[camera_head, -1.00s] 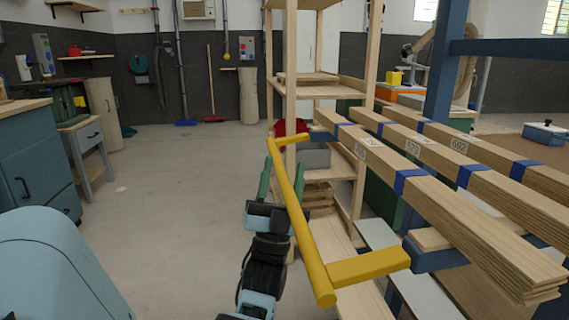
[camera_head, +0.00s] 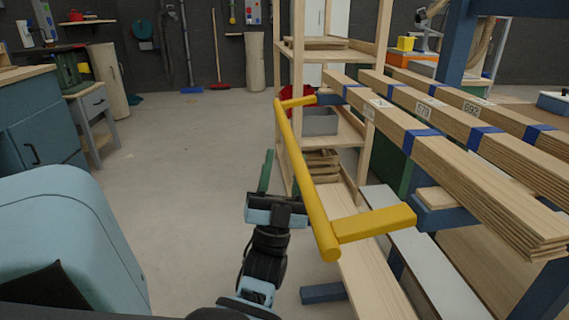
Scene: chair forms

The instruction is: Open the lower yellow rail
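One yellow rail (camera_head: 309,190) shows, a long bar running from near to far, with a short arm at each end joining it to the blue frame of a timber rack (camera_head: 440,215). Whether it is the lower rail cannot be told from this view. My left gripper (camera_head: 280,167) points forward just left of the bar, its green finger upright. The other finger is largely hidden behind the bar. The fingers look apart, and I see no grip on the rail. My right gripper is out of view.
Long boards with blue bands (camera_head: 440,150) lie on the rack at right. A wooden shelf unit (camera_head: 298,95) with a grey bin (camera_head: 320,122) stands behind the rail. A blue cabinet (camera_head: 40,125) stands at left. The floor (camera_head: 185,170) between is clear.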

